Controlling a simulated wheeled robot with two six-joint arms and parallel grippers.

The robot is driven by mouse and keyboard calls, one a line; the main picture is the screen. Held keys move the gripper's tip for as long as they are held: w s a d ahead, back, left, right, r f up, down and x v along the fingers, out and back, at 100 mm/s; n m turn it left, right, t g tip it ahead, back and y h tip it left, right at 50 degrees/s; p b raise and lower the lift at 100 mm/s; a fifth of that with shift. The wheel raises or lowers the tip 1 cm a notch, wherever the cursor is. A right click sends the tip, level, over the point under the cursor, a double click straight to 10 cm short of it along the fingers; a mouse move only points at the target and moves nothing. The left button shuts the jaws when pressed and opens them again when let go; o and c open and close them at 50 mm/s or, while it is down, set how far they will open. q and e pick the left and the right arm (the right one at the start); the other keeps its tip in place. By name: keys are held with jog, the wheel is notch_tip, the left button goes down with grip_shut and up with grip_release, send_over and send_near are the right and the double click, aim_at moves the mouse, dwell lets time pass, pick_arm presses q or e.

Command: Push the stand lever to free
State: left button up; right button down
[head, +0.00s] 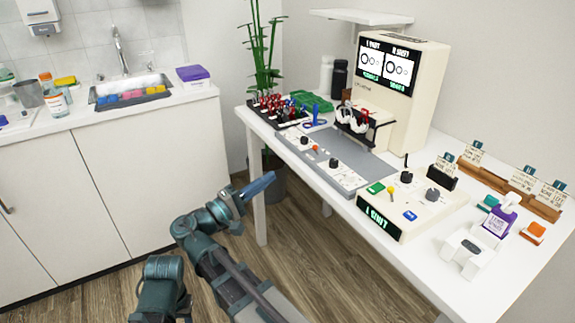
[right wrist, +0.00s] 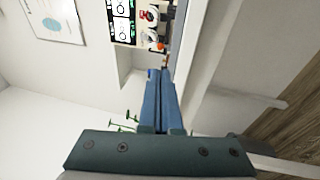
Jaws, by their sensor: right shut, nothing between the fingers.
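The eye-test machine (head: 405,90) is cream, with two lit screens, and stands at the back of the white table. In front of it is a grey stand base (head: 345,178) with dark knobs and a small orange-red knob (head: 315,148); I cannot tell for sure which of these is the stand lever, nor its setting. My right gripper (head: 268,178) is shut and empty, in front of the table's left front edge, apart from the stand. In the right wrist view its blue fingers (right wrist: 160,76) are together, with the machine's screens (right wrist: 122,20) beyond. My left gripper does not show.
A cream control box (head: 410,200) with knobs and a green display stands right of the stand base. A rack of red and dark items (head: 278,108) and a plant (head: 262,50) are at the left end. Wooden card holders (head: 510,185) line the right. Floor before the table is clear.

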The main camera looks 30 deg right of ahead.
aim_at(316, 146)
jog(key=p+x, duration=0.2)
jog(key=x, duration=1.1)
jog(key=shift+w+d, duration=0.1)
jog(key=shift+d, duration=0.05)
jog(key=shift+r+p, duration=0.1)
jog(key=shift+p, duration=0.25)
jog(key=shift+d+r+y+p, duration=0.1)
jog(key=shift+r+y+p, duration=0.35)
jog(key=shift+p, duration=0.95)
jog(key=r+y+p, duration=0.1)
jog(key=p, duration=0.3)
jog(key=d+r+g+y+p, duration=0.1)
jog(key=y+p, duration=0.1)
jog(key=p, duration=0.2)
jog(key=shift+m, duration=0.3)
jog(key=y+p, duration=0.1)
jog(key=p, duration=0.2)
jog(key=shift+d+r+y, duration=0.25)
jog(key=shift+y, duration=0.1)
jog(key=shift+f+y, duration=0.3)
jog(key=shift+f, duration=0.35)
